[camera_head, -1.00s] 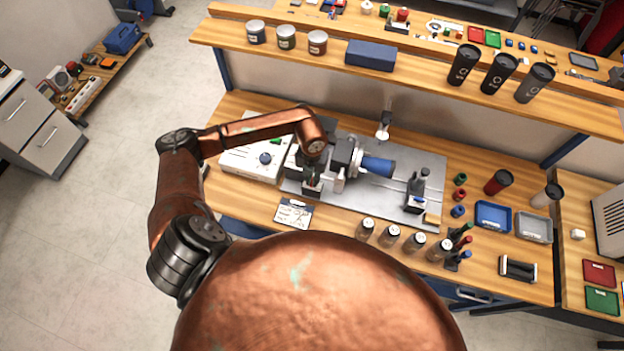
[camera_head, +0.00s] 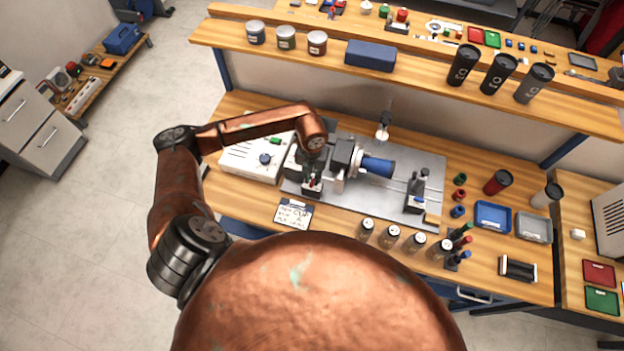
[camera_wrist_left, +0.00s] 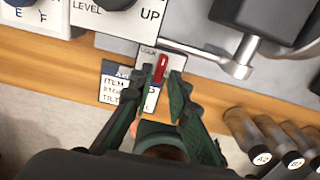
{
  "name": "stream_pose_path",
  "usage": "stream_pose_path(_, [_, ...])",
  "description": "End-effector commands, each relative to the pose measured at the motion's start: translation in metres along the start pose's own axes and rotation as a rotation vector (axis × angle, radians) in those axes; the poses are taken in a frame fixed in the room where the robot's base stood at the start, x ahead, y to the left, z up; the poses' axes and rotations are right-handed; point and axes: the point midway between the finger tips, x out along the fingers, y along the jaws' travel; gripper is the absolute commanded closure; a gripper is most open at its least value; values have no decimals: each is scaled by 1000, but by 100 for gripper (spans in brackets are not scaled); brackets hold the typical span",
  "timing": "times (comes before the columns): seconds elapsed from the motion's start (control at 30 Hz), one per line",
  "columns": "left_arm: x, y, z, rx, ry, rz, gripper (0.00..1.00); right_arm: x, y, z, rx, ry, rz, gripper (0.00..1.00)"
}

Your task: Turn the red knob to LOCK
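The red knob (camera_wrist_left: 161,68) is a narrow red handle on a pale plate with LOCK lettering, seen in the left wrist view. It points nearly up the picture, its top leaning slightly right. My left gripper (camera_wrist_left: 160,82) is open, with one dark green finger on each side of the knob's lower end. I cannot tell whether either finger touches it. In the head view my left gripper (camera_head: 312,186) points down at the front of the machine (camera_head: 342,154), and a small bit of red shows between its fingers. My right gripper is in neither view.
A metal lever (camera_wrist_left: 238,69) with a ringed end lies just right of the knob. A white control box (camera_head: 245,158) stands left of the machine.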

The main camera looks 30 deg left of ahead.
Motion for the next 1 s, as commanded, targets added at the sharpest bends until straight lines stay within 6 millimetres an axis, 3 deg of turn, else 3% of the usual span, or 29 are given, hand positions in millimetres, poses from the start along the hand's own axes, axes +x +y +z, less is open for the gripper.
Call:
stream_pose_path(0.3, [-67, 0, 1, 0, -4, 0, 84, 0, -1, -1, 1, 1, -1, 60])
stream_pose_path(0.5, [-94, 0, 1, 0, -3, -1, 84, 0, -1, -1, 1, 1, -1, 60])
stream_pose_path(1.0, [-103, 0, 0, -1, -1, -1, 84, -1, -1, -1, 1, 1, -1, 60])
